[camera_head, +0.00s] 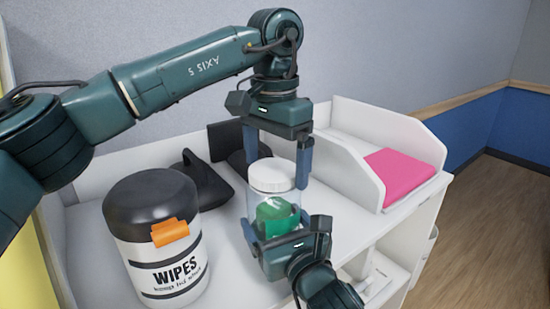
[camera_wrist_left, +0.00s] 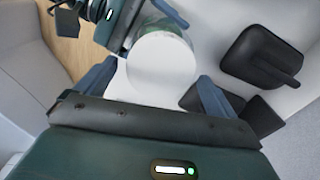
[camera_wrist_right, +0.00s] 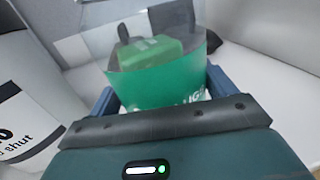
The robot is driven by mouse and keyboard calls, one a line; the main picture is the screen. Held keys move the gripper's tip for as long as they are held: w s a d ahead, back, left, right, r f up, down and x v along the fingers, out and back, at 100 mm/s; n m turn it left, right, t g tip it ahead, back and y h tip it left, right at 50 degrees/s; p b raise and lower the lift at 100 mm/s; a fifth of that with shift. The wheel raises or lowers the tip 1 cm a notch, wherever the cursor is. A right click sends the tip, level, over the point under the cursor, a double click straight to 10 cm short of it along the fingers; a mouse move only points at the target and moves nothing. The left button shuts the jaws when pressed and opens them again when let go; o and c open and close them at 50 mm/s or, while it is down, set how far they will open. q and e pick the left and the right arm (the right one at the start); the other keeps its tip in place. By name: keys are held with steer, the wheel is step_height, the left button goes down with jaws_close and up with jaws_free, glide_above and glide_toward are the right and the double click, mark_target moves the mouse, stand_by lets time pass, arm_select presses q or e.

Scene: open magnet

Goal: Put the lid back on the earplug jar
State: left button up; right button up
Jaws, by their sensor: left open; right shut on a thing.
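The clear earplug jar (camera_head: 262,211) stands upright in the head view, with green contents and label visible. The white lid (camera_head: 272,175) sits level on its top; I cannot tell how firmly it is seated. My left gripper (camera_head: 277,170) points down from above, open, with one finger on each side of the lid and visible gaps. The left wrist view shows the lid (camera_wrist_left: 162,68) between the spread fingers. My right gripper (camera_head: 276,232) is shut on the jar low down. The right wrist view shows the green-labelled jar (camera_wrist_right: 160,88) between its fingers; the lid is out of that view.
A wipes canister (camera_head: 165,240) with a black top and orange tab stands close left of the jar. Black objects (camera_head: 204,178) lie behind it. A raised white tray with a pink item (camera_head: 400,174) is at the right. The white counter (camera_head: 350,228) is clear right of the jar.

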arm_select(q)
steer(key=shift+r, duration=2.25)
steer(key=shift+c, duration=0.2)
